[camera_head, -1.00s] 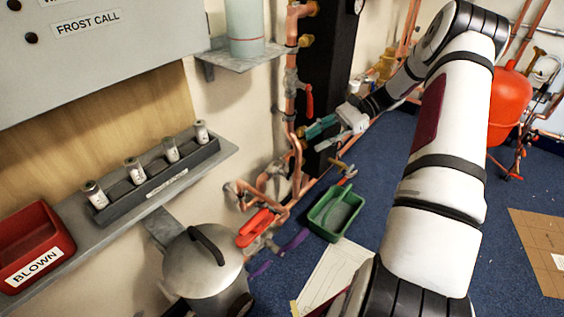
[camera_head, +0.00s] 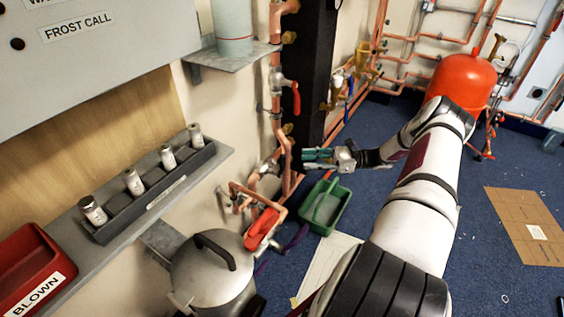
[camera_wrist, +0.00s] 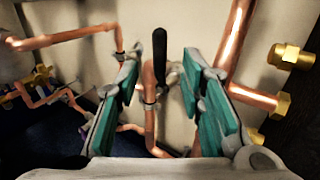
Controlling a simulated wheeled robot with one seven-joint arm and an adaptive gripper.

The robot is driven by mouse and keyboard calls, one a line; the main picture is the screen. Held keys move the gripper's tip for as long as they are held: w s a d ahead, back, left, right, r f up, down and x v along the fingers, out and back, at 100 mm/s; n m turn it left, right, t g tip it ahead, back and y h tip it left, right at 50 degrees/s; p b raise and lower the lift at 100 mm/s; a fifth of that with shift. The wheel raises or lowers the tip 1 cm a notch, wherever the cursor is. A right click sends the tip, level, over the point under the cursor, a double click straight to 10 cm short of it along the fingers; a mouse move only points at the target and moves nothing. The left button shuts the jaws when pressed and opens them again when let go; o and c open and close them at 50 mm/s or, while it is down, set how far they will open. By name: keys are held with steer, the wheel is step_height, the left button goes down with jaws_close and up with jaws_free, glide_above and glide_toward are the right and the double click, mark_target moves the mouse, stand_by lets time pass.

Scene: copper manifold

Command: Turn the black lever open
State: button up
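The black lever (camera_wrist: 160,52) stands upright on a vertical copper pipe (camera_wrist: 149,105), against the pale wall in the wrist view. My gripper (camera_wrist: 162,66) is open, with its teal-padded fingers on either side of the lever's line of sight. There is visible space between the lever and each finger. In the head view my gripper (camera_head: 310,158) is beside the pipework at the dark post, pointing left toward the wall. I cannot make out the black lever in the head view. How far the fingertips are from it in depth is unclear.
A brass-fitted copper pipe (camera_wrist: 238,45) runs close to the right finger. A red-handled valve (camera_head: 295,95) sits above my gripper.

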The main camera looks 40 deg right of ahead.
mark_target(283, 161)
steer(key=b+x, duration=0.1)
steer(key=x, duration=0.8)
steer(key=shift+w+a, duration=0.1)
jaws_close()
